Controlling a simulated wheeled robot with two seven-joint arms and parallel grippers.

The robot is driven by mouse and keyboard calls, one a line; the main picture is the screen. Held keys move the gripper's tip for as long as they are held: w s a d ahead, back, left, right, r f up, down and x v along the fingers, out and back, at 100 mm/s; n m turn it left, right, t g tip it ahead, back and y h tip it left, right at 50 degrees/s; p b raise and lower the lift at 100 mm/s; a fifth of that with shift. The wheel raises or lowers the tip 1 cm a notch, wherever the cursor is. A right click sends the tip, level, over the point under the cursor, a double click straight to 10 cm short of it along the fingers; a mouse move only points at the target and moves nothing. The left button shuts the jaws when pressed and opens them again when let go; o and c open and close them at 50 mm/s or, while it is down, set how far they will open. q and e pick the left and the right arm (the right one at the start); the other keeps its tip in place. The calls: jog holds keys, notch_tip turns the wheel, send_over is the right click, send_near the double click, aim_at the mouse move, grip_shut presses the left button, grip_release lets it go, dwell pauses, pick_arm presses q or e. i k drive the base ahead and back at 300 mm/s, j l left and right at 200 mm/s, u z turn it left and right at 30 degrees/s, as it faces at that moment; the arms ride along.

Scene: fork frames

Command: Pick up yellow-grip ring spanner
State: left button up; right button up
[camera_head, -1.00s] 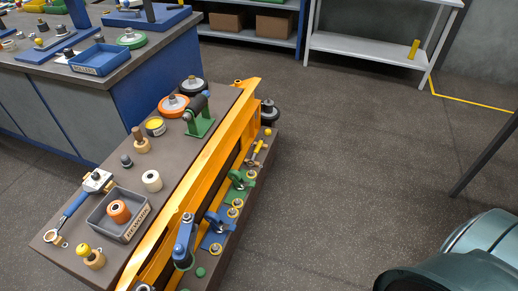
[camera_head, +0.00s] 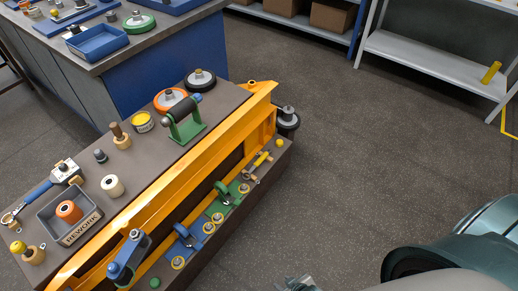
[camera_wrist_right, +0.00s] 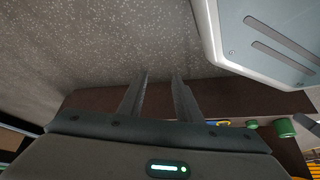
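A tool with a yellow grip (camera_head: 261,160), which looks like the ring spanner, lies near the right end of the low brown ledge in front of the orange beam. Its ring is too small to make out clearly. Only the tip of my right gripper (camera_head: 299,285) shows at the bottom edge of the head view, well below the spanner and apart from it. In the right wrist view, my right gripper (camera_wrist_right: 160,80) has its two fingers apart with nothing between them. The spanner cannot be made out in that view. My left gripper is not in view.
The orange beam (camera_head: 185,165) runs between the brown bench top and the ledge. Blue clamps (camera_head: 186,238) and green clamps (camera_head: 222,190) stand on the ledge left of the spanner. A grey REWORK bin (camera_head: 84,232) is on the bench. The floor to the right is clear.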

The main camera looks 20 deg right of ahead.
aim_at(259, 161)
jog(key=i+l+u, duration=0.15)
jog(key=l, duration=0.35)
jog(key=i+l+u, duration=0.15)
jog(key=l, duration=0.35)
jog(key=i+l+u, duration=0.15)
jog(key=l, duration=0.35)
jog(key=l+u, duration=0.15)
jog(key=l, duration=0.35)
jog(key=i+l+u, duration=0.15)
jog(key=l, duration=0.45)
jog(key=i+l+u, duration=0.1)
jog(key=l, duration=0.5)
jog(key=i+l+u, duration=0.15)
jog(key=l, duration=0.45)
jog(key=l+u, duration=0.1)
jog(key=l, duration=0.55)
